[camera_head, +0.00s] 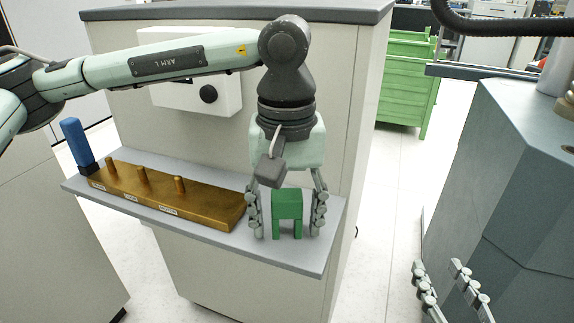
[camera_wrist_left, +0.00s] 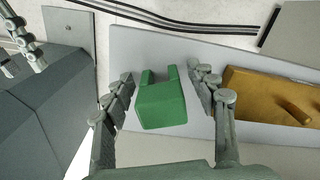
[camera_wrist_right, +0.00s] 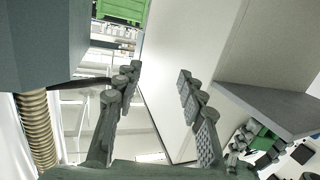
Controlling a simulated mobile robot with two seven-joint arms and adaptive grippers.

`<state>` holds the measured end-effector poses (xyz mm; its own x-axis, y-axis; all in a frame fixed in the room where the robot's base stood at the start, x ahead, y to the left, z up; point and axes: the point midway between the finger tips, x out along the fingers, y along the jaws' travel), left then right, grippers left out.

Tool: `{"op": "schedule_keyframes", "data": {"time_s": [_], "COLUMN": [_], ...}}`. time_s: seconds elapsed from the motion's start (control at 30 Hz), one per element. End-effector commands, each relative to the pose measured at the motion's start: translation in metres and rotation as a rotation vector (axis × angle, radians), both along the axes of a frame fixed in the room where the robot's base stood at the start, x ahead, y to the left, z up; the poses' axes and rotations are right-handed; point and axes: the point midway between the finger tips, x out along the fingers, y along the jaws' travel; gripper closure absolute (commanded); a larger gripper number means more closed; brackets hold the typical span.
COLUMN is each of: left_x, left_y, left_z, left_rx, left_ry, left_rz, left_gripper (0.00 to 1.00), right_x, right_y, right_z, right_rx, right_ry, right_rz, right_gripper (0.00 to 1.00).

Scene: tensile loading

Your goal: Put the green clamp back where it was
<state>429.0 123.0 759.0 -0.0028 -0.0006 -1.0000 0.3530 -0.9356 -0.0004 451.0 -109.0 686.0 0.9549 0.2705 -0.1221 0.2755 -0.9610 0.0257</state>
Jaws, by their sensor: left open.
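The green clamp (camera_head: 287,205) stands upright on the right end of the grey shelf (camera_head: 290,256), legs down. My left gripper (camera_head: 287,222) points down over it with one finger on each side. The fingers are open, and in the left wrist view a gap shows on both sides of the clamp (camera_wrist_left: 162,103) between the fingertips (camera_wrist_left: 167,80). My right gripper (camera_head: 446,275) is at the lower right of the head view, away from the shelf. In the right wrist view its fingers (camera_wrist_right: 158,80) are apart with nothing between them.
A brass block (camera_head: 170,196) with several pegs lies on the shelf left of the clamp. A blue object (camera_head: 77,143) stands at the shelf's left end. A dark grey machine body (camera_head: 510,180) is at right. Green crates (camera_head: 405,85) stand on the floor behind.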

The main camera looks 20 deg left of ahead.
Motion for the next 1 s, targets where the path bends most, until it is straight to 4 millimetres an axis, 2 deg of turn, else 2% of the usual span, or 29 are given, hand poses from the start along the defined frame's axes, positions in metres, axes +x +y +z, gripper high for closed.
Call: {"op": "schedule_keyframes", "data": {"time_s": [0.03, 0.3, 0.5, 0.7, 1.0], "left_x": [0.002, 0.001, 0.001, 0.001, 0.001], "left_y": [-0.001, -0.001, -0.001, 0.000, 0.000], "left_z": [0.016, 0.079, 0.108, 0.118, 0.118], "left_rx": [-0.005, -0.003, -0.002, -0.001, -0.001], "left_ry": [-0.007, -0.006, -0.004, -0.003, -0.003], "left_rz": [0.000, -0.001, 0.000, -0.002, -0.002], "left_gripper": [0.42, 0.42, 0.42, 0.42, 0.42], "right_x": [0.000, -0.004, -0.008, -0.010, -0.010], "right_y": [-0.002, -0.019, -0.029, -0.032, -0.032], "right_z": [-0.002, -0.031, -0.045, -0.051, -0.051], "right_rx": [-0.010, -0.071, -0.101, -0.112, -0.111], "right_ry": [0.018, 0.153, 0.223, 0.247, 0.249], "right_rz": [-0.004, -0.033, -0.050, -0.055, -0.056], "right_gripper": [0.60, 0.60, 0.60, 0.60, 0.60]}}
